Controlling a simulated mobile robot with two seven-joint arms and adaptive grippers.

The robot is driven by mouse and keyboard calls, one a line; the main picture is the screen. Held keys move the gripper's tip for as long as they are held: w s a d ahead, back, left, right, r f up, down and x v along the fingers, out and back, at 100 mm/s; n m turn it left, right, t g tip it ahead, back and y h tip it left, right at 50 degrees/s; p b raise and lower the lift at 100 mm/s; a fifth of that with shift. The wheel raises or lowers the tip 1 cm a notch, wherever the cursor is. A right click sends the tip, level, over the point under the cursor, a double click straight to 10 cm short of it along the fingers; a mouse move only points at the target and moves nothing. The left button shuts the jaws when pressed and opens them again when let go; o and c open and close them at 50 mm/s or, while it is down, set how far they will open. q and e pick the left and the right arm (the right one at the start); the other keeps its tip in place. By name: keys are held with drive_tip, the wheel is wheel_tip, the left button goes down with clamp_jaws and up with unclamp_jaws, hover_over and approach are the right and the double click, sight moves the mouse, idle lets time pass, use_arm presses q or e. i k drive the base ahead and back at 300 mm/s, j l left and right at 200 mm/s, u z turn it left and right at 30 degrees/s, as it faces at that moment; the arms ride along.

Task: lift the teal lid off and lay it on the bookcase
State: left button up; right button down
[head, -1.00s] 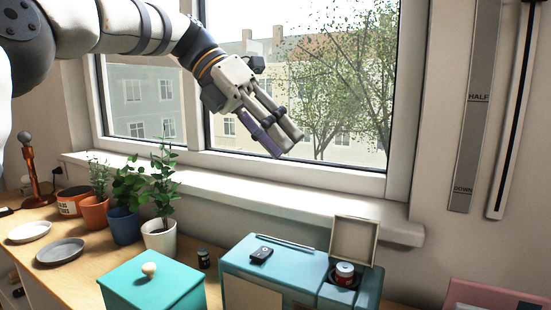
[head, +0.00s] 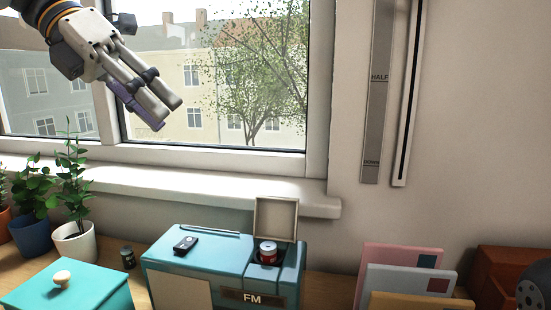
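The teal lid (head: 40,290), with a round white knob (head: 62,278) on top, sits on a teal box at the lower left, cut off by the frame's bottom edge. My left gripper (head: 163,115) is in front of the window, well above the lid and to its right, touching nothing. My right gripper is not in view. I cannot pick out a bookcase for certain.
A small dark jar (head: 128,258) stands between. Potted plants (head: 75,240) line the left; envelopes (head: 400,262) stand at the right.

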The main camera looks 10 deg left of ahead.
sight(67, 284)
drive_tip(key=k, duration=1.1)
